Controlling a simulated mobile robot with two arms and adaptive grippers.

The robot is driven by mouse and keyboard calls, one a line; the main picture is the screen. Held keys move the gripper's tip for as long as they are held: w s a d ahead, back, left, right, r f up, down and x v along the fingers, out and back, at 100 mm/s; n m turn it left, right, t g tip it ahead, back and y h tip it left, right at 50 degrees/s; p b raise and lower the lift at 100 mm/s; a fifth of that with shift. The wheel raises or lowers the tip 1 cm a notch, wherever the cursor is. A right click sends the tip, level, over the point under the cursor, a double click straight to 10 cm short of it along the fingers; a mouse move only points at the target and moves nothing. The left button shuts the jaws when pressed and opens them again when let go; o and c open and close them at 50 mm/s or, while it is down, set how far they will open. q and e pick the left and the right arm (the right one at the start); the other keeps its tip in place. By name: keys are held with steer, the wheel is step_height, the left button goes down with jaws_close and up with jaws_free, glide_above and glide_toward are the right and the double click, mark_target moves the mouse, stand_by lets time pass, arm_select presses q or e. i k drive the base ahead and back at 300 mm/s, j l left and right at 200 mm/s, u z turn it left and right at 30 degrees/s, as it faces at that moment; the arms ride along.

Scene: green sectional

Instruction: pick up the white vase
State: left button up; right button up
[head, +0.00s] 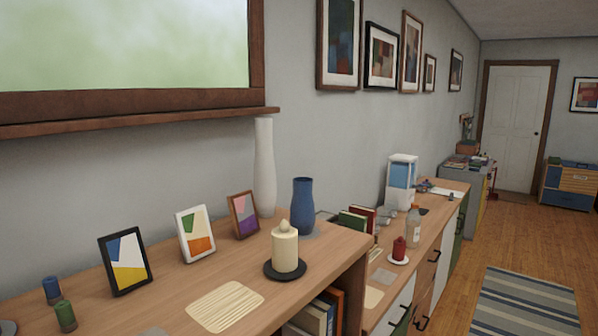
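The white vase (265,168) is tall and slender. It stands upright at the back of the wooden cabinet top, against the wall below the end of the window sill. A shorter blue vase (303,206) stands just to its right and a little nearer. A small brown picture frame (243,215) stands in front of its lower left and may hide part of its base. Neither of my grippers is clearly in view.
On the wooden cabinet top (180,278), a cream candle (285,248) on a black dish stands nearer the front. A white frame (195,234) and a black frame (126,261) stand to the left. A striped mat (225,305) lies in front. Open floor (480,245) is at right.

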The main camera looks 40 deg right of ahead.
mark_target(265, 193)
steer(key=z, duration=0.95)
